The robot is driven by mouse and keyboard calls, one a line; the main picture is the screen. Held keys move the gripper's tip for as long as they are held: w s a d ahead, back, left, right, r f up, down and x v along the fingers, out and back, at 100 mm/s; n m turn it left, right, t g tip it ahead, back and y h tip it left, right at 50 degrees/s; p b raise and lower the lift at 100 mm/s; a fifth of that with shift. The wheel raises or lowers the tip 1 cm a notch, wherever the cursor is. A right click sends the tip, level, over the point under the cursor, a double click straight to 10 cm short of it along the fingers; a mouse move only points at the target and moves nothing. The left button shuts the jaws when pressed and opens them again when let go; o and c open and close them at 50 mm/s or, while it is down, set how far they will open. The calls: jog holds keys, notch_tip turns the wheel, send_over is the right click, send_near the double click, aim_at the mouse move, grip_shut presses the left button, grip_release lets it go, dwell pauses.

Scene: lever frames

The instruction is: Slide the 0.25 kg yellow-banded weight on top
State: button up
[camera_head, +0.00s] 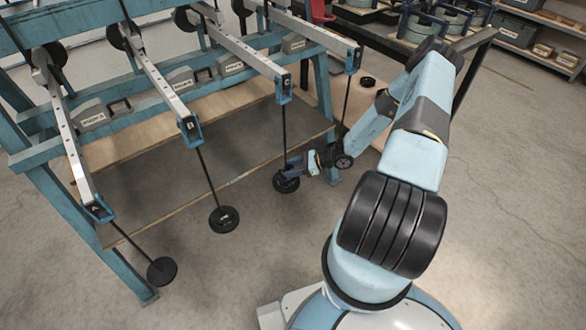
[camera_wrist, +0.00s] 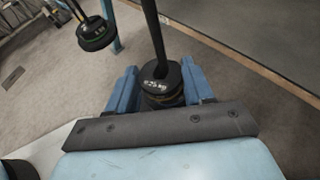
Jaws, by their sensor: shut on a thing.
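In the wrist view my gripper (camera_wrist: 160,84) has its two blue fingers closed on the sides of a short, round black weight (camera_wrist: 164,88). A dull yellow-brown band shows low on the weight, and pale print on its top. A thin black rod (camera_wrist: 154,35) comes down to the slot in the weight. I cannot tell how far the rod sits inside the slot. In the head view my gripper (camera_head: 290,177) is at the foot of the rod (camera_head: 285,130) under lever C (camera_head: 283,86). Black discs there are partly hidden by the fingers.
Neighbouring rods end in black discs under lever B (camera_head: 223,219) and the leftmost lever (camera_head: 161,270). A green-banded disc (camera_wrist: 96,36) hangs at upper left in the wrist view. The blue frame leg (camera_head: 322,90) stands close to my arm. Open floor (camera_head: 230,280) lies in front.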

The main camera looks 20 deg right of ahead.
jog(key=shift+w+a, duration=0.4)
jog(key=shift+w, duration=0.05)
dwell(0.4)
jog(key=shift+f, duration=0.2)
dwell(0.4)
jog(key=o, duration=1.2)
jog(key=shift+d, duration=0.1)
jog(key=v, duration=0.6)
jog(key=shift+s+d+r, duration=0.2)
jog(key=shift+d, duration=0.1)
dwell(0.5)
dwell(0.4)
